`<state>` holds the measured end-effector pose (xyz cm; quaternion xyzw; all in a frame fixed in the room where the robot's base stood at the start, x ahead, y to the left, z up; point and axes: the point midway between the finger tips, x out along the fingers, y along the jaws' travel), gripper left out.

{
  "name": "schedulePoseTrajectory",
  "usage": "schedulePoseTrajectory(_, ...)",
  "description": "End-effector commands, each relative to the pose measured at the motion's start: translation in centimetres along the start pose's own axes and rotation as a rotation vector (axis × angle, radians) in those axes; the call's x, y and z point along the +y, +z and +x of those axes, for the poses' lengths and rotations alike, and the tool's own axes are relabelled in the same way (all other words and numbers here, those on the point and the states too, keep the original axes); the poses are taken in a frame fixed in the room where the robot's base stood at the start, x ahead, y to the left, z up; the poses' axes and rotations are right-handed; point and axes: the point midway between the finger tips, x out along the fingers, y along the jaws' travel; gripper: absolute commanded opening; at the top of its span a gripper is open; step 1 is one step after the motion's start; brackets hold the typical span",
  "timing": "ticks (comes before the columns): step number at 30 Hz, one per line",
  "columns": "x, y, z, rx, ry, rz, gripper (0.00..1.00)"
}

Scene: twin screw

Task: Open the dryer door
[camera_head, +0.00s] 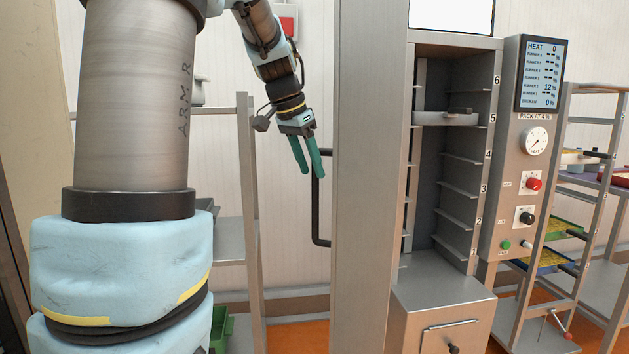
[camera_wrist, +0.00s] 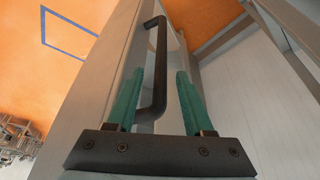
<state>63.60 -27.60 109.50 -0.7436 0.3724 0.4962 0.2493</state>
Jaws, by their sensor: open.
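The dryer (camera_head: 445,190) stands right of centre in the head view, with its numbered interior exposed. Its tall grey door (camera_head: 367,150) stands swung out, seen at a steep angle, left of the opening. A black bar handle (camera_head: 316,215) is on the door's left-hand face. My gripper (camera_head: 314,173) is at the handle's upper part, its green fingers pointing down. In the wrist view the fingers are apart, and the handle (camera_wrist: 161,55) shows between them, closer to the left finger. Whether either finger touches the bar, I cannot tell.
A control panel (camera_head: 523,160) with a screen, gauge and knobs is right of the opening. A tray (camera_head: 446,118) sits at level 5 inside. A metal rack (camera_head: 247,190) stands behind my arm. Another rack with trays (camera_head: 560,230) is at the far right.

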Motion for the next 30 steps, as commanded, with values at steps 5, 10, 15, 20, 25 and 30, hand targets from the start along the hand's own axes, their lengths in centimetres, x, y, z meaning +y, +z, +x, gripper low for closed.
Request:
schedulePoseTrajectory(5, -0.1, 0.0, -3.5, 0.002, -0.003, -0.001, 0.52)
schedulePoseTrajectory(10, 0.0, 0.0, -5.5, 0.001, -0.001, -0.001, 0.52)
schedulePoseTrajectory(15, 0.0, 0.0, -6.2, 0.000, 0.000, -0.001, 0.52)
schedulePoseTrajectory(20, 0.0, 0.0, -6.2, -0.001, 0.000, -0.001, 0.52)
schedulePoseTrajectory(25, -0.1, 0.5, -5.8, -0.010, -0.003, -0.024, 0.52)
schedulePoseTrajectory(30, 0.0, 5.0, -2.1, -0.082, -0.039, -0.215, 0.52)
